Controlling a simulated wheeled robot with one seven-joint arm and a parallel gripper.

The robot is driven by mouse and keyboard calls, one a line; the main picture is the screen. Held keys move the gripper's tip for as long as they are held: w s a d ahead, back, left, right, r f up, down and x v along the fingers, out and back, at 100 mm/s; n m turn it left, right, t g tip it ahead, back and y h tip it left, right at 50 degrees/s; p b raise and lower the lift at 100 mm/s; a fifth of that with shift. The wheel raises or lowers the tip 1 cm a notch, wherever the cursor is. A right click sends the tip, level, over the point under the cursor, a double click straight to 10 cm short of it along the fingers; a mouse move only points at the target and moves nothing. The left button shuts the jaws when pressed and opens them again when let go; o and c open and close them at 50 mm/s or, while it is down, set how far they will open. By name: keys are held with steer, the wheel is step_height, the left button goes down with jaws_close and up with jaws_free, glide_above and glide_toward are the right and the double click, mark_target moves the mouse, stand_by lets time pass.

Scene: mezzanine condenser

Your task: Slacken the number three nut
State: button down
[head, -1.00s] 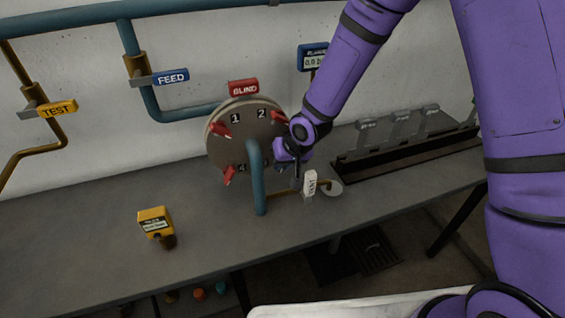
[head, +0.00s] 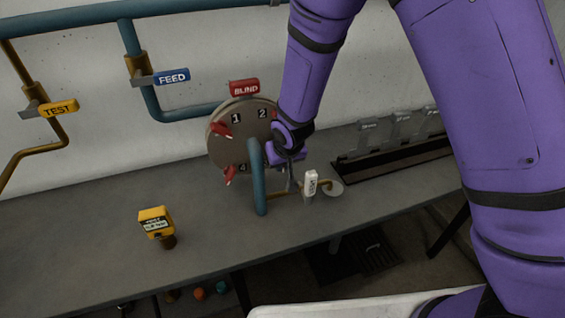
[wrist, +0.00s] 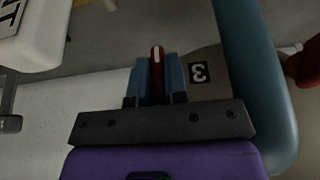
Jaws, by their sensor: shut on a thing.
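The number three label (wrist: 199,72) shows in the wrist view, right beside my gripper (wrist: 158,75). Its two blue fingers are shut on a red lever (wrist: 157,56), the number three nut, which stands between them. In the head view my gripper (head: 292,176) is at the lower right of the flange, and my arm hides the number three nut there. Red levers by label 1 (head: 220,130) and label 4 (head: 230,175) are visible.
A blue pipe (head: 259,185) rises in front of the flange, close to my gripper; it also shows in the wrist view (wrist: 262,75). A white-tagged valve (head: 310,185) stands just right. A yellow box (head: 155,221) sits on the bench, with clear surface around it.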

stand_by(0.5)
steer(key=c, duration=1.1)
jaws_free()
steer(key=shift+c, duration=0.2)
steer(key=shift+s+r, duration=0.2)
steer(key=shift+r, duration=0.35)
steer(key=s+d, duration=0.3)
steer(key=s, duration=0.8)
steer(key=shift+s, duration=0.35)
steer(key=shift+d, duration=0.1)
